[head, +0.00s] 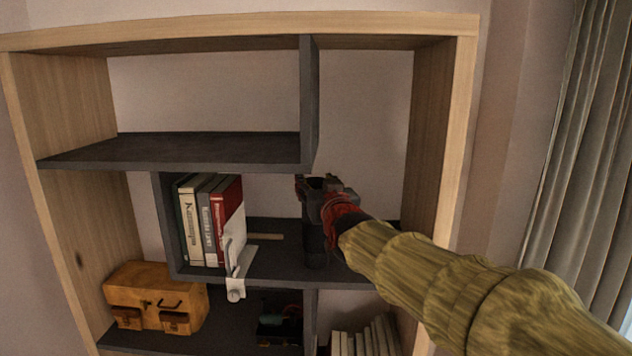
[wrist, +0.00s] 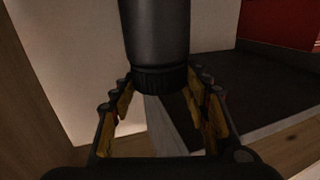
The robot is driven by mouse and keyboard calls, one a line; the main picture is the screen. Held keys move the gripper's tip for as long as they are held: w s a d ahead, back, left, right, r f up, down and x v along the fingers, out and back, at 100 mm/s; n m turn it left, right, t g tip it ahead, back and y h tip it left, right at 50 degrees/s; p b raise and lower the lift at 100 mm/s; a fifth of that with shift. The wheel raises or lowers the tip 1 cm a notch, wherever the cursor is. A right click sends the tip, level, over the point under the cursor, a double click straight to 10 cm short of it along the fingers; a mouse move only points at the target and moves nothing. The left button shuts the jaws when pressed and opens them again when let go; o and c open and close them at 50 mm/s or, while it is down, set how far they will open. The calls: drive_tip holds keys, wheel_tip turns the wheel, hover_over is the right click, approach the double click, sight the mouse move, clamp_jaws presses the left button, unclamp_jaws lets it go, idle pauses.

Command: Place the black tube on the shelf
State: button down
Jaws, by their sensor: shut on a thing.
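The black tube (wrist: 155,35) is a dark smooth cylinder with a ribbed end, between the fingers of my gripper (wrist: 158,82) in the wrist view. In the head view, my gripper (head: 322,192) is in front of the right part of the middle shelf, shut on the tube. A dark upright length of the tube (head: 315,243) shows below it. The dark middle shelf (head: 283,265) is behind and below the tube. I cannot tell whether the tube touches the shelf board.
Several books (head: 205,225) stand at the left of the middle shelf, with a white object (head: 236,262) at its front edge. A tan case (head: 155,297) and more books (head: 365,337) are lower down. A dark divider (head: 308,105) stands above; the wooden side wall (head: 432,150) is right.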

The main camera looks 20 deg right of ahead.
drive_tip(key=c, duration=1)
unclamp_jaws()
drive_tip(key=shift+o, duration=0.2)
drive_tip(key=shift+s+r, duration=0.1)
drive_tip(key=shift+r, duration=0.05)
drive_tip(key=s+b, duration=0.2)
drive_tip(key=s, duration=1)
drive_tip(key=shift+a+f, duration=0.15)
drive_tip(key=shift+f, duration=0.05)
